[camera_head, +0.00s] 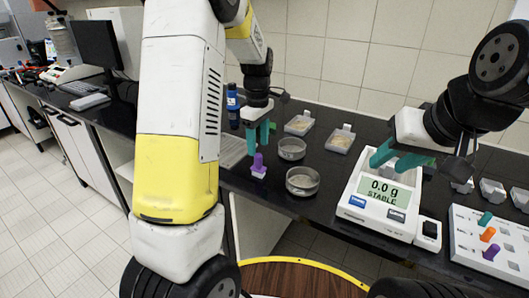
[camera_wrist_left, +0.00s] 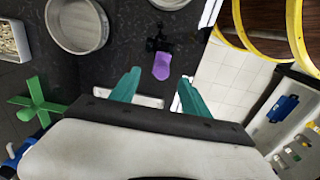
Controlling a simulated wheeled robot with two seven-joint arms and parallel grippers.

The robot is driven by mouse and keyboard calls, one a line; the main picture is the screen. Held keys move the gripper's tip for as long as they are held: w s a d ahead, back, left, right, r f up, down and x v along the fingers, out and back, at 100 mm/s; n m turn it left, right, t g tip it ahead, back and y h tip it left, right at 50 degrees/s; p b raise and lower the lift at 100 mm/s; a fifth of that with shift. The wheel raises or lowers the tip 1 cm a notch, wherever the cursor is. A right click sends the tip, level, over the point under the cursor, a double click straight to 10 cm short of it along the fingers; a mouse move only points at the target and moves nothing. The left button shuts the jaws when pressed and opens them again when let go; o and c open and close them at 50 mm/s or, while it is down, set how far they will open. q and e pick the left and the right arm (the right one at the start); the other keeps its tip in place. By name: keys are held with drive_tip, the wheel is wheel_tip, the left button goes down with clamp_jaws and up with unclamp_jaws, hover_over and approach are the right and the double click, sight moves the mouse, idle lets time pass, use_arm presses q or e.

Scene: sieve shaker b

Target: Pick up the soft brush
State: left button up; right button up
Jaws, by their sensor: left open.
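In the left wrist view the purple part lies just beyond and between the fingertips (camera_wrist_left: 158,80), with no visible contact. My right gripper (camera_head: 394,164) is over the balance, its teal fingers apparently apart and empty.
Two round sieve pans (camera_head: 303,181) stand right of the brush. White trays (camera_head: 341,140) lie behind them. The balance (camera_head: 380,205) reads 0.0 g. A white rack (camera_head: 470,240) with coloured pieces is at right. A blue bottle (camera_head: 233,105) stands behind my left gripper.

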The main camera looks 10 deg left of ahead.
sight(258, 162)
use_arm(q)
wheel_tip(258, 162, down, 8)
drive_tip(key=shift+s+r, duration=0.15)
drive_tip(key=shift+r, duration=0.05)
clamp_jaws()
idle(0.4)
